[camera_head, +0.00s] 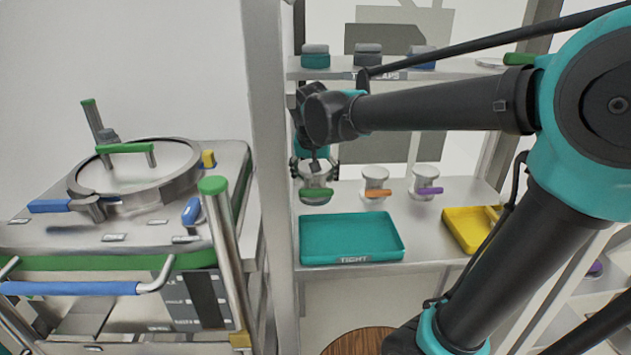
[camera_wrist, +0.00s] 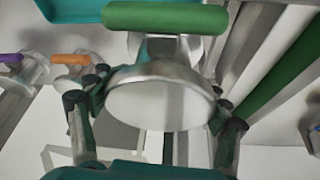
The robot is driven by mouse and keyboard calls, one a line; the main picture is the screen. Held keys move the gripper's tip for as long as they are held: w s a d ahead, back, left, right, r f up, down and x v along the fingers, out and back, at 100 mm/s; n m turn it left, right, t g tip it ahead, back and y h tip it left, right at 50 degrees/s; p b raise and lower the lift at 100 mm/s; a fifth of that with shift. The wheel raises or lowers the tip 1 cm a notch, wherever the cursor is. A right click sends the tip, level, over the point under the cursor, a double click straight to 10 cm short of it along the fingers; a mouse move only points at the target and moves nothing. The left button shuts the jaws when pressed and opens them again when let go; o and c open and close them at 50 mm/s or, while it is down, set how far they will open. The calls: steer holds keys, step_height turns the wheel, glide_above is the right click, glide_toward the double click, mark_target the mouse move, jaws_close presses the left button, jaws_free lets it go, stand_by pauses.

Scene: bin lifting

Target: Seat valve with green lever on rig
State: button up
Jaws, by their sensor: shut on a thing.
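The valve with the green lever (camera_head: 316,193) is a silvery cylinder with a green bar on its front, at the left end of the shelf. My gripper (camera_head: 315,170) comes down on it from above and is shut on its body. The wrist view shows the green lever (camera_wrist: 165,18) and the round metal valve rim (camera_wrist: 160,75) between my gripper's fingers (camera_wrist: 146,106). I cannot tell whether the valve touches the shelf. A metal machine with a round lid (camera_head: 135,172) stands at the left; I cannot tell whether it is the rig.
Valves with an orange lever (camera_head: 376,185) and a purple lever (camera_head: 425,184) stand to the right. A teal tray (camera_head: 350,258) and a yellow tray (camera_head: 462,233) lie in front. A grey post (camera_head: 268,120) stands between the machine and shelf. Canisters (camera_head: 315,57) line the upper shelf.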

steer(key=shift+r, duration=1.95)
